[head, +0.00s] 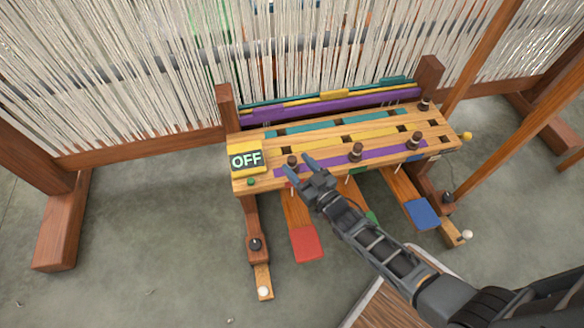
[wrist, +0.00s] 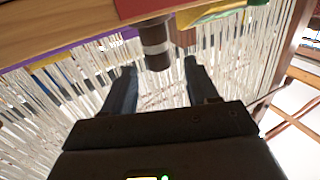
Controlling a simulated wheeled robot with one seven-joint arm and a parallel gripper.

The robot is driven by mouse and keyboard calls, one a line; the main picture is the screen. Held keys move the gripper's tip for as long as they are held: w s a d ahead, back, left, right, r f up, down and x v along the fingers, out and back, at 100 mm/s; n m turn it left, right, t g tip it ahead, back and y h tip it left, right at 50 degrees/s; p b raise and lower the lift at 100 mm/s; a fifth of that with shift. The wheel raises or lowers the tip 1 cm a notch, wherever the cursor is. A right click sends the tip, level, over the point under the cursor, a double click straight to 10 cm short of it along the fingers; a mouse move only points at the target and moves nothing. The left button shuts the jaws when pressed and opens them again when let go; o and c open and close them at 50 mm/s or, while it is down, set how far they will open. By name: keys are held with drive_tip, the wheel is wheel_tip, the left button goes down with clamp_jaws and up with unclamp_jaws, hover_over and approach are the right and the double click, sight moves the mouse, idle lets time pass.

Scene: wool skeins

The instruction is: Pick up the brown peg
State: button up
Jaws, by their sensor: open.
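Several dark brown pegs with lighter bands stand on the wooden slotted board (head: 440,130). The leftmost brown peg (head: 292,161) is at the board's front left, by the yellow OFF box. My gripper (head: 299,165) is open, with its blue-grey fingers at this peg. In the wrist view, a brown peg (wrist: 155,48) with a grey band appears between the tips of my open gripper (wrist: 158,66), with visible gaps to both fingers. Other brown pegs stand at the front middle (head: 356,152), the front right (head: 414,140) and the back right corner (head: 424,103).
The OFF box (head: 246,160) sits left of my gripper. Red (head: 306,243) and blue (head: 422,213) pedals lie below the board's front. White threads (head: 110,70) hang behind. Wooden posts and beams (head: 490,60) stand at the right. Grey floor is open at left.

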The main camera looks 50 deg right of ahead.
drive_tip(key=shift+f+b+x, duration=0.2)
drive_tip(key=shift+b+x, duration=0.65)
drive_tip(key=shift+x, duration=1.9)
drive_tip(key=shift+c, duration=0.3)
drive_tip(key=c, duration=1)
drive_tip(key=shift+o, duration=0.2)
drive_tip(key=shift+r, duration=0.15)
